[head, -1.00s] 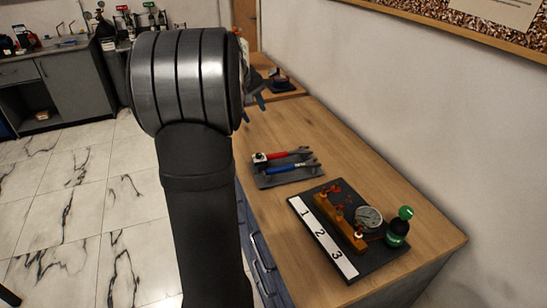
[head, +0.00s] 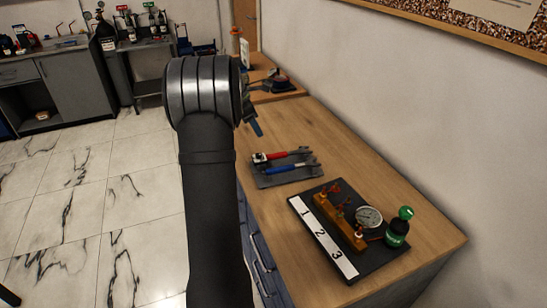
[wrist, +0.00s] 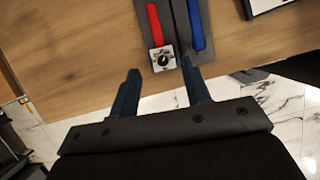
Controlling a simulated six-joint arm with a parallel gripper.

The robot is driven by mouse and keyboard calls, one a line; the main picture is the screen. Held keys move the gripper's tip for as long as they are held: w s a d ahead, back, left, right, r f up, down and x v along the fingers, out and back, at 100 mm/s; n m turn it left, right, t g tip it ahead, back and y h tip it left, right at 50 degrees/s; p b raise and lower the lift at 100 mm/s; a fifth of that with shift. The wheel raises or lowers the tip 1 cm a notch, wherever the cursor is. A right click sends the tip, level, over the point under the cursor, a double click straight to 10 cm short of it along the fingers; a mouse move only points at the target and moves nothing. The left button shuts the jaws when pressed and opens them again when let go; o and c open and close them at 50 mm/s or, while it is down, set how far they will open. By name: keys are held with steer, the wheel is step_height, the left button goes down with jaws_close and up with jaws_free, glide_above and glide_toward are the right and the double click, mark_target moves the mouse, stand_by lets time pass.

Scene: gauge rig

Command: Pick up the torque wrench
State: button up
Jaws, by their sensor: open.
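A red-handled tool (head: 278,155) with a silver block at its left end lies on a dark grey tray (head: 262,182). A blue-handled tool (head: 284,169) lies beside it. I cannot tell for sure which is the torque wrench. In the wrist view, the red handle (wrist: 155,22) ends in the silver block with a round black face, and the blue handle (wrist: 196,25) is to its right. My gripper (wrist: 160,68) is open and empty, its dark blue fingertips spread on either side of the block in the picture, apart from it. In the head view my arm partly hides the gripper.
A black board (head: 375,264) numbered 1, 2, 3 holds a brass manifold, a round gauge (head: 368,217) and a green-topped bottle (head: 397,232). The wooden bench (head: 345,155) is clear behind the tray. A wall (head: 400,110) bounds its right side.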

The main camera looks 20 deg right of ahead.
glide_toward(273, 155)
steer(key=x, duration=0.2)
steer(key=shift+s+f, duration=0.15)
steer(key=shift+f, duration=0.15)
steer(key=shift+x, duration=2.9)
steer(key=shift+w+d+r, duration=0.15)
steer(key=shift+w+d, duration=0.05)
steer(key=shift+w, duration=0.05)
jaws_close()
